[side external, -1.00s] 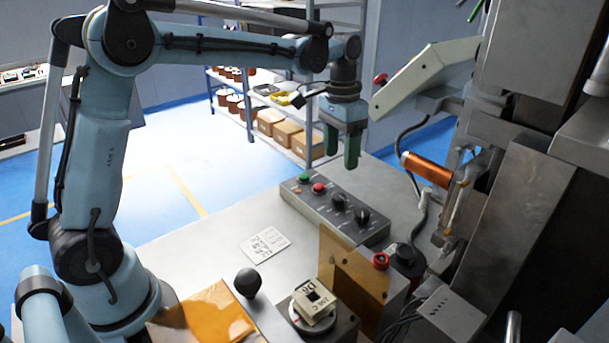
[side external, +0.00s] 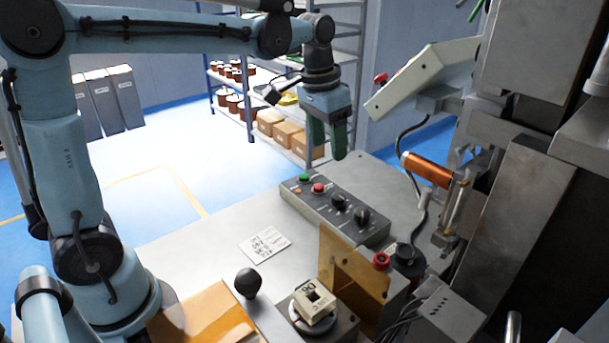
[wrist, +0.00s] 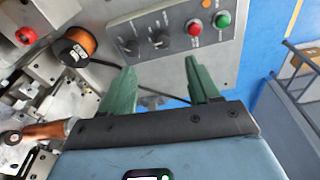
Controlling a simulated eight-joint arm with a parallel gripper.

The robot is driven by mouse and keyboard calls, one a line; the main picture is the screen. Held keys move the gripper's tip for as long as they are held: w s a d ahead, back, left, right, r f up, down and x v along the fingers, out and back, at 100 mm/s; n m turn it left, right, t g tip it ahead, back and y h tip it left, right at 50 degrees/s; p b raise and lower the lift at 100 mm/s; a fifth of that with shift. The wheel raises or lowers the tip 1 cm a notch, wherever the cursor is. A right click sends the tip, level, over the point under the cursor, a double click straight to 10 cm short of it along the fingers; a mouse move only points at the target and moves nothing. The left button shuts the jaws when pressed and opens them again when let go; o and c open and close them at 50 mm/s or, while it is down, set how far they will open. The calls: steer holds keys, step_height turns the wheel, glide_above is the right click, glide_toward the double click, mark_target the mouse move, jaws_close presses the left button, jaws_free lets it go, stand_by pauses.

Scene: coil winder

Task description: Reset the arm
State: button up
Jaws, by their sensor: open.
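My gripper (side external: 328,138) hangs in the air above the far end of the control box, with its green fingers pointing down. The fingers are apart and nothing is between them. The wrist view also shows my gripper (wrist: 162,85), open and empty, with the control box (wrist: 178,32) beyond the fingertips. In the side view the control box (side external: 335,213) lies on the grey bench and carries a green button, a red button and two black knobs.
A labelled beige block (side external: 314,303) sits on a round mount near the front. A black ball knob (side external: 248,282) and an amber sheet (side external: 205,318) are to its left. A copper coil (side external: 426,170) and the winder stand at right. The bench's left middle is mostly clear.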

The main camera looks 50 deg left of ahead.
steer(key=s+f+n+t, duration=0.1)
steer(key=s+f+t, duration=0.3)
steer(key=s, duration=0.8)
steer(key=shift+s+d+f+t, duration=0.25)
steer(key=shift+f+t, duration=0.15)
steer(key=shift+t, duration=0.3)
steer(key=shift+o, duration=0.2)
